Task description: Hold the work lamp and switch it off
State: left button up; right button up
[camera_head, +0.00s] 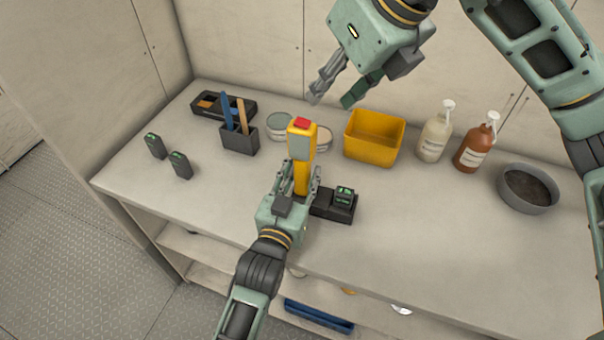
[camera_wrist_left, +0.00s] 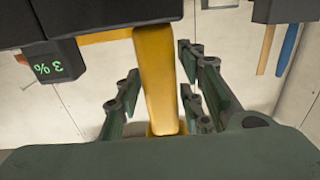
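The work lamp (camera_head: 302,175) is yellow with a red button (camera_head: 302,124) on its top end. It stands upright at the middle of the bench, and whether its foot touches the bench is hidden. My left gripper (camera_head: 303,172) has its fingers closed around the lamp's body from the front. My right gripper (camera_head: 330,100) is open and empty, above and behind the lamp, apart from the red button.
A black charger (camera_head: 322,205) holding a green-lit block (camera_head: 344,194) sits right of the lamp. A yellow bin (camera_head: 374,138), two pump bottles (camera_head: 475,145) and a grey bowl (camera_head: 527,190) stand farther right. A tool cup (camera_head: 240,138) and two batteries (camera_head: 180,164) stand left. The front right bench is clear.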

pick_arm(q)
grip_shut()
dwell(0.3)
